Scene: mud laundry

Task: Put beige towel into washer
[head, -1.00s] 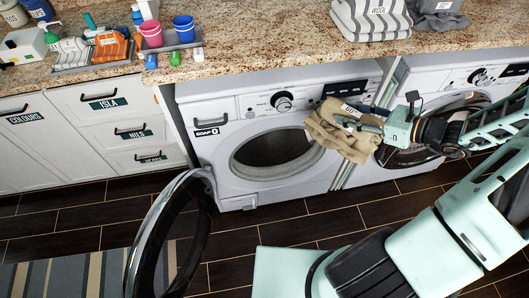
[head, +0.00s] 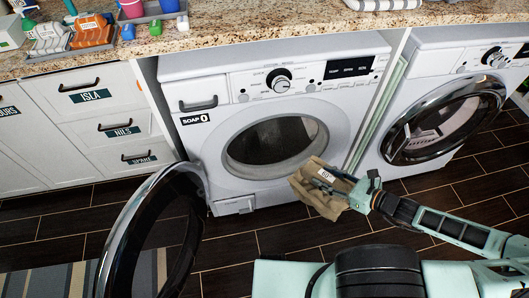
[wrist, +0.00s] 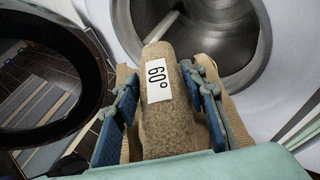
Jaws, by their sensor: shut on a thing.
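The beige towel (head: 325,195) with a white "60°" label is held in my gripper (head: 335,182), in front of and a little right of the left washer's opening. In the wrist view the towel (wrist: 160,125) is pinched between both blue fingers of my gripper (wrist: 160,108), and its edges hang out on both sides. The left washer (head: 345,115) has its round door (head: 112,235) swung open to the left. Its dark drum (head: 275,140) looks empty in the head view. The wrist view shows the metal drum (wrist: 205,40) just beyond the towel.
A second washer or dryer (head: 440,125) with a closed round door stands at the right. White labelled drawers (head: 105,95) are at the left. The granite counter (head: 230,40) above holds bottles and cups. A striped rug (head: 50,282) lies on the dark tiled floor.

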